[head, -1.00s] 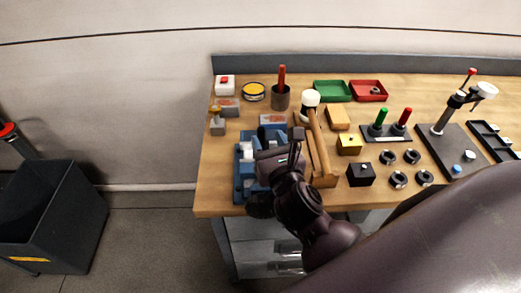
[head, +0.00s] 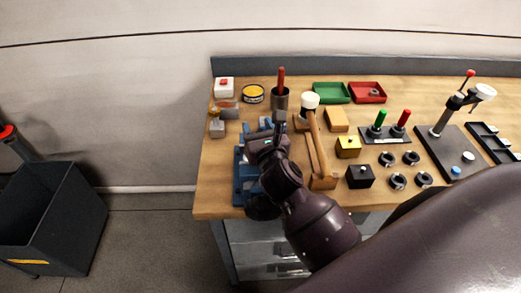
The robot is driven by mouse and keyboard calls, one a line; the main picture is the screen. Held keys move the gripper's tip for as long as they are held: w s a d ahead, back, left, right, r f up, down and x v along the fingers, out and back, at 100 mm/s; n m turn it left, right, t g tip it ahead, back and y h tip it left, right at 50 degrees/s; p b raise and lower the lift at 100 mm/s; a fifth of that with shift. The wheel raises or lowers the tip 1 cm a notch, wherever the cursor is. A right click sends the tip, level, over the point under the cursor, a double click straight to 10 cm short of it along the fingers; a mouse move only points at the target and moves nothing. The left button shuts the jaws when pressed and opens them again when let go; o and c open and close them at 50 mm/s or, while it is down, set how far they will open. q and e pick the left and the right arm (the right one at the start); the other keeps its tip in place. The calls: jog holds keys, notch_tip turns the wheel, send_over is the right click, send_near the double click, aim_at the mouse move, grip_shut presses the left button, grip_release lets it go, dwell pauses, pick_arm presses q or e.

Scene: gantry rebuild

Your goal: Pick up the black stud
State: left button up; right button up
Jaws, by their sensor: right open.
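I cannot single out a black stud with certainty. A black block (head: 360,177) with a small pale knob on top stands on the bench, right of the wooden-handled mallet. A yellow block (head: 348,147) with a small dark spot on top stands behind it. My right gripper (head: 265,130) is open over the blue vise (head: 242,190) at the bench's left part, left of the mallet and of both blocks. The gripper and arm hide much of the vise and what lies behind it. My left gripper is out of view.
The mallet (head: 318,145) stands close to the right of my gripper. A cup with a red handle (head: 280,99) is just behind it. Several dark rings (head: 398,181), a stand with green and red handles (head: 385,135), and green (head: 331,92) and red (head: 368,92) trays lie farther right.

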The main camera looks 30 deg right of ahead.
grip_shut()
jog(key=shift+r, duration=0.15)
dwell(0.4)
